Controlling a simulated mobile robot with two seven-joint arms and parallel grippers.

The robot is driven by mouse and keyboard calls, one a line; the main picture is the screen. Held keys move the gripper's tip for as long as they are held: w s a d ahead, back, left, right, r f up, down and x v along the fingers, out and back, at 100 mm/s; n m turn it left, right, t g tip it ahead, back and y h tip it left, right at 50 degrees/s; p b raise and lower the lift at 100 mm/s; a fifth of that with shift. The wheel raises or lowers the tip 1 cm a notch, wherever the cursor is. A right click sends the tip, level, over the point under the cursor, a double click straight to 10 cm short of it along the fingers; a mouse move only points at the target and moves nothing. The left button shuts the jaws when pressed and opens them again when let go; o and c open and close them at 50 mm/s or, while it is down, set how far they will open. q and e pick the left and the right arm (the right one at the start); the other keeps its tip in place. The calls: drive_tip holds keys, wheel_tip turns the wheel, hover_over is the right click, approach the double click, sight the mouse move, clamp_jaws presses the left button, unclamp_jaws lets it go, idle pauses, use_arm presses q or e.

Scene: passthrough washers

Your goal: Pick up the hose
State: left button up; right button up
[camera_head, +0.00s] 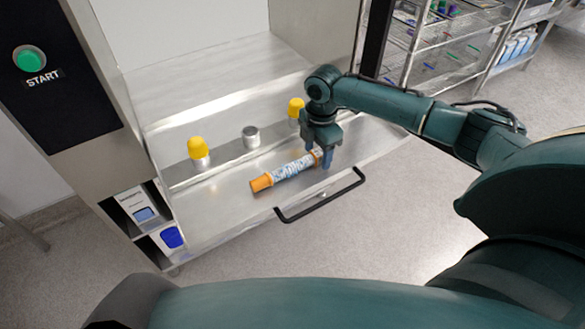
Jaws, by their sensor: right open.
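The hose (291,169) is a short patterned blue-and-white tube with an orange end at its left. It lies at a slant on the metal shelf of the washer (215,215). My right gripper (324,162) points down at the hose's right end, with its fingers on either side of that end. The fingers are open. They partly hide that end, and I cannot tell whether they touch it. My left gripper is not in view.
Behind the hose stand a yellow-capped piece (198,150), a grey metal cylinder (251,137) and another yellow-capped piece (296,107). A black handle (320,199) runs along the shelf's front edge. Wire racks (455,45) stand at the back right. The floor in front is clear.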

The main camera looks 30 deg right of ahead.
drive_tip(key=shift+c, duration=0.5)
drive_tip(key=c, duration=1)
